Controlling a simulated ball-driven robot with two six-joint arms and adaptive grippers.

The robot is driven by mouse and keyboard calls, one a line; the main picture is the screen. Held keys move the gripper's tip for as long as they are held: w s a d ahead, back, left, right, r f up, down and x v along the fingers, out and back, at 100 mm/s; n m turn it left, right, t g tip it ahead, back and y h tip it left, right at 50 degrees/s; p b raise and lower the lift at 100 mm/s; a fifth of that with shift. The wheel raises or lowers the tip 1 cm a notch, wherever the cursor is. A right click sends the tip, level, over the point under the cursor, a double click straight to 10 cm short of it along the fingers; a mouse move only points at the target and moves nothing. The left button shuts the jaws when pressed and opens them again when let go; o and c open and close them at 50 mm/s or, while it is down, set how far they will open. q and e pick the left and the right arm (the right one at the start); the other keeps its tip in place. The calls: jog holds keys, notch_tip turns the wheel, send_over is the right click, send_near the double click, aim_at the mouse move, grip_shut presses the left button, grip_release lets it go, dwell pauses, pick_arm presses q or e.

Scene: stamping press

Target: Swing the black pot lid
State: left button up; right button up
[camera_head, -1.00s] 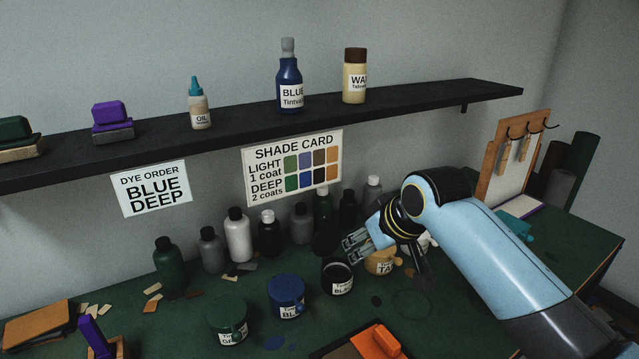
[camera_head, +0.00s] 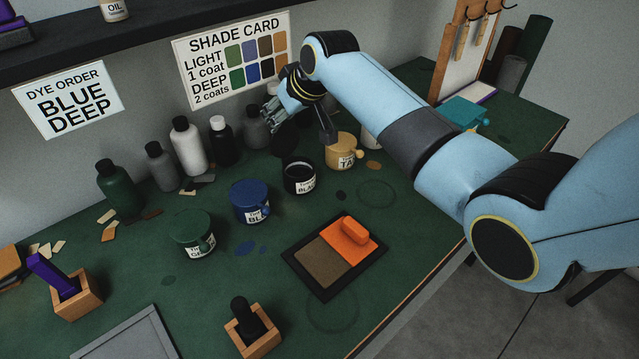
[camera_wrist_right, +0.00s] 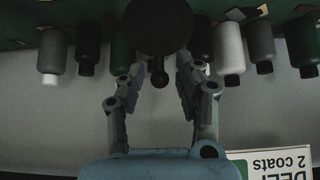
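The black pot (camera_head: 299,178) stands on the green bench with its dark mouth uncovered. Its black lid (camera_head: 285,142) is swung up behind the pot, partly hidden by my right wrist. In the right wrist view the round lid (camera_wrist_right: 160,22) fills the top middle, its small knob (camera_wrist_right: 160,79) pointing towards my palm. My right gripper (camera_head: 270,116) is open, near the bottles behind the pot. In the wrist view its fingers (camera_wrist_right: 159,80) are spread on either side of the knob, with gaps; contact is not visible. My left gripper is out of view.
The blue pot (camera_head: 249,203) and green pot (camera_head: 192,234) stand left, lidded; the tan pot (camera_head: 342,152) stands right. Several bottles (camera_head: 187,146) line the wall behind. A black tray (camera_head: 312,286) with an orange block (camera_head: 349,236) lies in front.

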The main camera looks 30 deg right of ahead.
aim_at(284, 129)
jog(key=shift+r, duration=0.2)
jog(key=c, duration=0.4)
grip_shut()
jog(key=s+p, duration=0.1)
jog(key=s, duration=0.1)
jog(key=s+p, duration=0.1)
jog(key=shift+d+p, duration=0.25)
jog(key=shift+p, duration=0.05)
